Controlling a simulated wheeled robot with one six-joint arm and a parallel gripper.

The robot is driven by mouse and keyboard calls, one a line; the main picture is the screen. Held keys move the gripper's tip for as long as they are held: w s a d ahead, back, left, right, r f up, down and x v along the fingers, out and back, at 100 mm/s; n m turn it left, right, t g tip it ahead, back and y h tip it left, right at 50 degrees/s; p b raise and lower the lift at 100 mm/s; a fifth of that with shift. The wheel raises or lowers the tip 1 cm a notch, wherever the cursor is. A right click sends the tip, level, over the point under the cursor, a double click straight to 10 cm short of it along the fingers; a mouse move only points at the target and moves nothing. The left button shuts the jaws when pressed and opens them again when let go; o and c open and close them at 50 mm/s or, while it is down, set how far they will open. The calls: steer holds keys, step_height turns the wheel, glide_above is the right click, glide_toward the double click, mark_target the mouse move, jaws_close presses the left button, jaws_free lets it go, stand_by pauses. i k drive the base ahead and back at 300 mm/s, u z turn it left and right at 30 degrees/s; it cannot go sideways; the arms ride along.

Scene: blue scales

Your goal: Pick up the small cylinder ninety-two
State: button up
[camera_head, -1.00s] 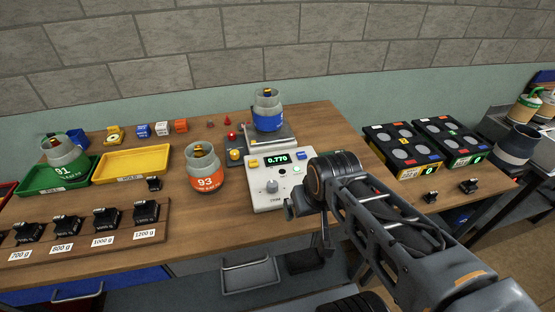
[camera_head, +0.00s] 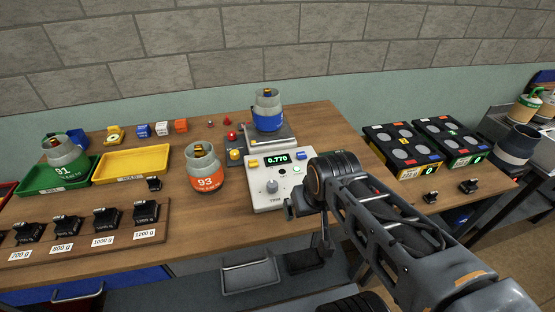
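A grey cylinder with a blue band (camera_head: 268,112) stands upright on the scale's plate (camera_head: 285,139) at the back of the table; its number cannot be read here. A cylinder with an orange band marked 93 (camera_head: 205,170) stands on the wood left of the scale. A cylinder with a green band marked 91 (camera_head: 65,160) stands in the green tray (camera_head: 28,181) at the far left. My gripper (camera_head: 296,208) is at the front right of the scale's control box, apart from all the cylinders. Its fingers are small and seen from the side, so their opening is unclear.
The scale's control box (camera_head: 281,180) reads 0.770. A yellow tray (camera_head: 131,164) looks empty. Black weights (camera_head: 106,219) line the front left rack. Small coloured blocks (camera_head: 162,128) lie at the back. Black racks with round wells (camera_head: 403,147) stand at the right.

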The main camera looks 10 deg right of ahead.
mark_target(268, 109)
steer(key=k, duration=1.3)
steer(key=u, duration=0.65)
steer(key=i, duration=1.5)
steer(key=z, duration=0.65)
